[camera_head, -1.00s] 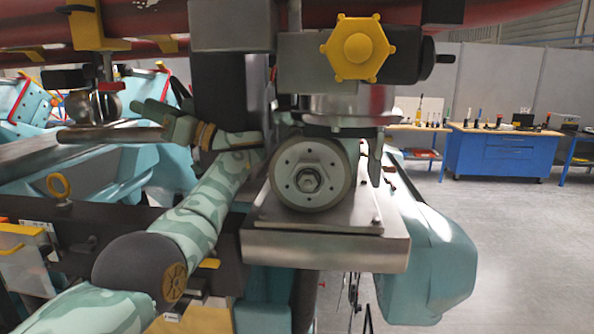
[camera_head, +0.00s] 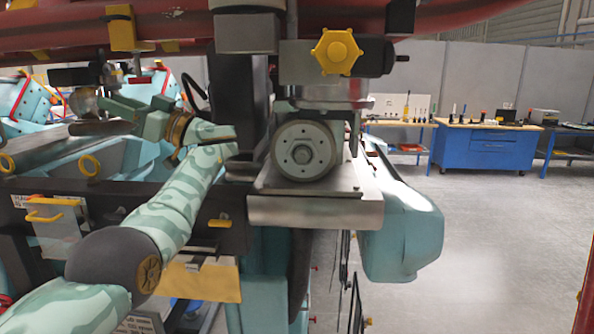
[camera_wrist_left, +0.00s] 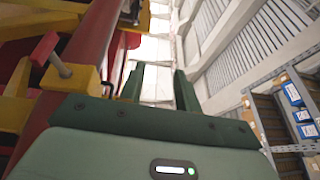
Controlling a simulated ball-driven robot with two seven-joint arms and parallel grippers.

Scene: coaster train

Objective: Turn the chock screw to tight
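My left gripper (camera_head: 124,108) is at the left in the head view, below the red rail, with its green fingers pointing left and up. In the left wrist view its two fingers (camera_wrist_left: 160,78) stand apart with nothing between them, so it is open. A screw with a red handle and metal shank (camera_wrist_left: 54,57) sits in a yellow block (camera_wrist_left: 75,80), left of the fingers and apart from them. I cannot tell for certain that it is the chock screw. A yellow star-shaped knob (camera_head: 337,51) shows right of centre in the head view. My right gripper is out of view.
The red rail (camera_head: 465,18) runs across the top, with a yellow bracket (camera_head: 120,28) on it. A dark post and a round wheel (camera_head: 303,151) over a metal plate (camera_head: 315,208) stand right of my left arm. A blue workbench (camera_head: 487,148) is far right; the floor there is clear.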

